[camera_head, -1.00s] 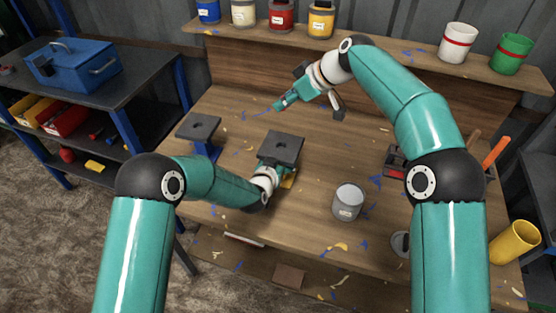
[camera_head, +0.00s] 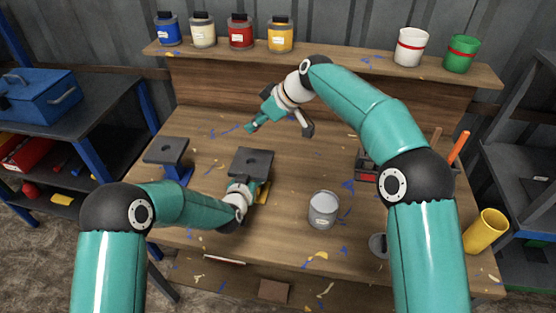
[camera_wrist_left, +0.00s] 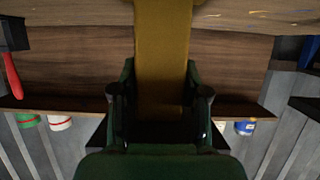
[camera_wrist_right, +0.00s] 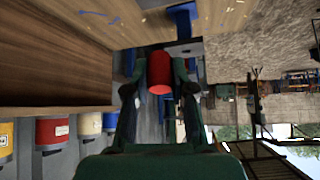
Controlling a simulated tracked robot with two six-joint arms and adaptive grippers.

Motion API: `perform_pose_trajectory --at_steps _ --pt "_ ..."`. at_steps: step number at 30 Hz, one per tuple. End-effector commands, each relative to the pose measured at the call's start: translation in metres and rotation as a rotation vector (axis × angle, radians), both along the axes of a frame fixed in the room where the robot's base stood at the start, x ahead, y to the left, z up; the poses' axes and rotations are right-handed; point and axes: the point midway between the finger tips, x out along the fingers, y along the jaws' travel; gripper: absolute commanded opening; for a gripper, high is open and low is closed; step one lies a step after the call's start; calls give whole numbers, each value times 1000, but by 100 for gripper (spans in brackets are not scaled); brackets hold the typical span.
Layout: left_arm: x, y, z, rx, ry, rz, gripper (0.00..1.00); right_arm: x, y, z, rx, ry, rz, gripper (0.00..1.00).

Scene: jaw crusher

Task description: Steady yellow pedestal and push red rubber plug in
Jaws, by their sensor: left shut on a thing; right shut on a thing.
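The yellow pedestal has a dark square top plate (camera_head: 252,162) and a yellow post (camera_head: 263,192), and stands on the workbench. In the left wrist view its yellow post (camera_wrist_left: 162,60) runs between the fingers of my left gripper (camera_wrist_left: 160,105). My left gripper (camera_head: 243,184) is shut on it just below the plate. My right gripper (camera_head: 254,124) is raised behind the pedestal. In the right wrist view it is shut on the red rubber plug (camera_wrist_right: 160,74), a red cylinder between the fingertips. The plug is not discernible in the head view.
A blue pedestal (camera_head: 166,151) with a dark plate stands to the left. A grey can (camera_head: 323,210) stands right of the yellow pedestal. A dark tray (camera_head: 367,168), a yellow cup (camera_head: 486,231) and a back shelf (camera_head: 340,62) with cans are around. Paint chips litter the bench.

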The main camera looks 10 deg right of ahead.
Motion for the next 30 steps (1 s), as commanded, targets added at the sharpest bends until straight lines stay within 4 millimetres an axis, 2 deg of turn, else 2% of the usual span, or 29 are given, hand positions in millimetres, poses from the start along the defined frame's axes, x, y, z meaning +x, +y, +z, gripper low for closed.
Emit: perform_pose_trajectory --at_steps 9,15,25,30 --pt "0 0 0 -1 1 0 0 -17 -67 -100 -149 128 -238 9" --pt "0 -1 0 -1 1 -1 0 -35 -97 -142 -216 199 -331 9" --pt "0 -1 0 0 1 -1 0 -41 -104 -199 -233 222 -353 9" --pt "0 -1 0 0 0 -1 0 -40 -104 -214 -231 218 -353 9"
